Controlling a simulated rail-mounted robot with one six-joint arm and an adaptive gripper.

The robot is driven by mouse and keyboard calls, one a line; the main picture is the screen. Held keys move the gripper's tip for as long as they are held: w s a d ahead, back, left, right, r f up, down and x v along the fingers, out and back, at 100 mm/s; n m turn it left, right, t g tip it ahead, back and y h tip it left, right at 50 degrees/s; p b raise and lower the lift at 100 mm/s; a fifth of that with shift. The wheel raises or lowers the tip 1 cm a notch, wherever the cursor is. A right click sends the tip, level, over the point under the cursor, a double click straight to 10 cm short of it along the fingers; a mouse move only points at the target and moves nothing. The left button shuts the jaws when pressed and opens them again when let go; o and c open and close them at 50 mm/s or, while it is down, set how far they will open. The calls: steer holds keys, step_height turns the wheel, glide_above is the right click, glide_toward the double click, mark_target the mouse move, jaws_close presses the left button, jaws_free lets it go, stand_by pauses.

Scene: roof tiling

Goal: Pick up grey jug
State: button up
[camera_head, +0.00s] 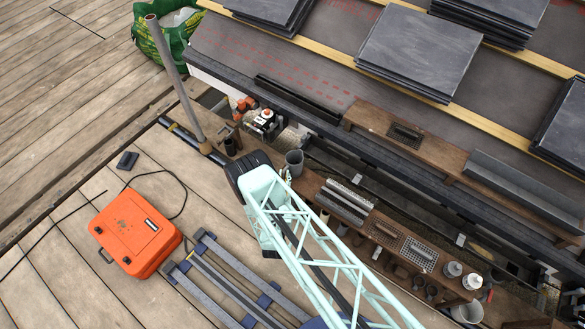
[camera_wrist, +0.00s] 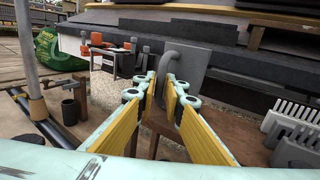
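The grey jug (camera_head: 294,162) stands near the left end of the brown plank in the head view, just beyond my gripper. In the wrist view the jug (camera_wrist: 194,62) is straight ahead, with its curved handle toward me. My gripper (camera_wrist: 164,92) is open, its two yellow-padded fingers apart and pointing at the jug. The handle shows in line with the gap between the fingertips. I cannot tell whether a finger touches it. The fingertips hide the jug's lower part.
Grey ridged pieces (camera_head: 343,200) lie right of the jug on the plank. An upright pole (camera_head: 175,80) and a dark cup (camera_head: 230,146) stand left. An orange case (camera_head: 135,233) sits on the decking. Slate stacks (camera_head: 420,50) lie on the roof behind.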

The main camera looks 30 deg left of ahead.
mark_target(284, 173)
steer(key=shift+w+a, duration=0.1)
steer(key=shift+c, duration=0.7)
jaws_close()
steer(key=shift+r, duration=0.45)
steer(key=shift+r+p, duration=0.5)
steer(key=shift+r, duration=0.9)
steer(key=s+d+r+p, duration=0.1)
steer(key=s+d+p, duration=0.1)
steer(key=s+d, duration=0.9)
steer(key=shift+d, duration=0.2)
steer(key=shift+d+r, duration=0.1)
steer(key=shift+r, duration=0.1)
stand_by(0.9)
